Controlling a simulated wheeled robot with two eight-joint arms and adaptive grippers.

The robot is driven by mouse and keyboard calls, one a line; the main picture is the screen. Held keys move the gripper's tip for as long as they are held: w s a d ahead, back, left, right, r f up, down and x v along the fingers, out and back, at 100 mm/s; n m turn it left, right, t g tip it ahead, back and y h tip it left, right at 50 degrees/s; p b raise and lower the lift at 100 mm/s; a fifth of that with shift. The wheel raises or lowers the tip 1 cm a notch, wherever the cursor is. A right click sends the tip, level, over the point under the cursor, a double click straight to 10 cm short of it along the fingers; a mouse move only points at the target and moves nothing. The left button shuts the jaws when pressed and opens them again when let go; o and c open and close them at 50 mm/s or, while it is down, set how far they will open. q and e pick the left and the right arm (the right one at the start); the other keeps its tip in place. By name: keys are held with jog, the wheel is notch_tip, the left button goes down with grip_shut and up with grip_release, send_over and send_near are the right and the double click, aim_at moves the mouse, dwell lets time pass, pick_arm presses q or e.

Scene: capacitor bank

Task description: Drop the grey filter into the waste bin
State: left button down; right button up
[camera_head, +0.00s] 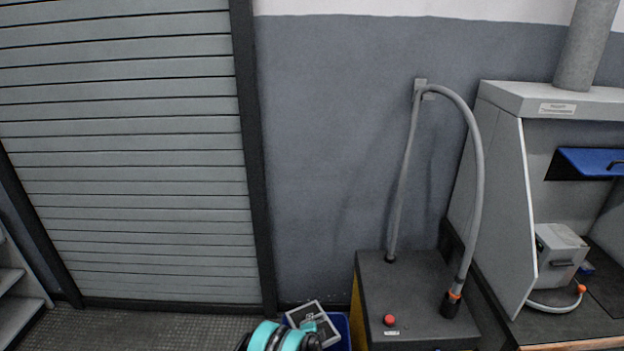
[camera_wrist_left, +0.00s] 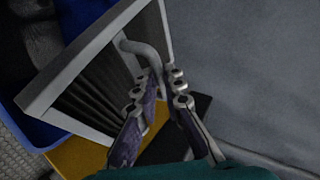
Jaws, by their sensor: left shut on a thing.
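The grey filter (camera_head: 303,314) is a flat pleated block in a light frame, low in the middle of the head view. It fills the upper left of the left wrist view (camera_wrist_left: 75,65), tilted, with a bent grey handle (camera_wrist_left: 143,50). My left gripper (camera_wrist_left: 160,82) is shut on this handle. In the head view the gripper (camera_head: 313,333) is partly hidden at the bottom edge. The blue waste bin (camera_head: 343,327) is behind and beneath the filter. Its blue wall (camera_wrist_left: 35,125) also shows in the left wrist view. My right gripper is not in view.
A dark-topped cabinet (camera_head: 415,290) with a red button and a grey hose stands right of the bin. A hooded workbench (camera_head: 490,190) is farther right. A roller shutter (camera_head: 130,150) closes the left side. The floor (camera_head: 150,328) before it is clear.

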pick_arm(q)
jog(key=shift+f+b, duration=0.7)
jog(key=shift+f, duration=1.25)
jog(key=c, duration=1.6)
grip_release()
jog(key=shift+o, duration=0.2)
